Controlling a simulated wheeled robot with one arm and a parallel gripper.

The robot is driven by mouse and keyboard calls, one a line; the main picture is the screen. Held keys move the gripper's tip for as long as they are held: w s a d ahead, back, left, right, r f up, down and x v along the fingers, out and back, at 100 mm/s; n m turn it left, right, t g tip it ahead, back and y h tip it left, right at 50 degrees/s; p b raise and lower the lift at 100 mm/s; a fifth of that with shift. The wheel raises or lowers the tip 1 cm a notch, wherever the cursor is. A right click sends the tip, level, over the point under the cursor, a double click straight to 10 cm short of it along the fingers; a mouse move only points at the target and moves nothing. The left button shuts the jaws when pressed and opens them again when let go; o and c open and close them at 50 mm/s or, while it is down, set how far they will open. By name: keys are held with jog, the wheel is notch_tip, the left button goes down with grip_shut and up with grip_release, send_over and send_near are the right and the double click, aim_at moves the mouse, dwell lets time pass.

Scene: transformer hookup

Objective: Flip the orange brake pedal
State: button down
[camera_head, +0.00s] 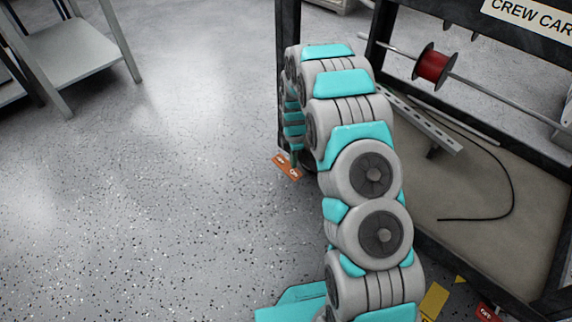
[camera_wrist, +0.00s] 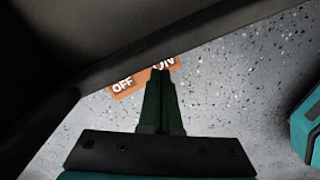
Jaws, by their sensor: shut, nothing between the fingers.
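The orange brake pedal (camera_head: 288,168) is low near the floor, by the cart's near left corner. It also shows in the wrist view (camera_wrist: 124,87), where white OFF and ON lettering is visible on its face. My gripper (camera_wrist: 160,72) is shut and empty, with its fingertips over or at the ON end. I cannot tell whether they touch the pedal. In the head view my gripper is mostly hidden behind my arm, with its dark green tip (camera_head: 294,157) showing just above the pedal. Part of the pedal is hidden by the fingers and the cart's edge.
The crew cart's dark frame (camera_head: 288,75) stands beside my arm. It holds a red spool (camera_head: 433,66) on a rod and a black cable (camera_head: 512,185) on its deck. A grey shelf table (camera_head: 75,50) is at upper left. The speckled floor (camera_head: 150,200) at left is clear.

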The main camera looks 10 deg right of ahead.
notch_tip(320, 180, up, 4)
jog(key=shift+r+p, duration=0.1)
jog(key=shift+p, duration=0.35)
dwell(0.4)
notch_tip(320, 180, up, 17)
jog(key=m+p, duration=0.3)
jog(key=m, duration=0.2)
send_over(293, 172)
jog(key=s, duration=0.9)
jog(key=s+r+m+p, duration=0.3)
jog(key=s+r+m, duration=0.2)
jog(key=s+r, duration=0.5)
jog(key=s+r+m+g+p, duration=0.1)
jog(key=s+r+m, duration=0.3)
jog(key=s, duration=0.8)
jog(key=s+r+m+p, duration=0.3)
jog(key=s+r+m, duration=0.2)
jog(key=s, duration=0.7)
notch_tip(293, 172, up, 2)
jog(key=shift+s+r+g, duration=0.1)
jog(key=shift+s+g, duration=0.15)
jog(key=shift+g, duration=0.15)
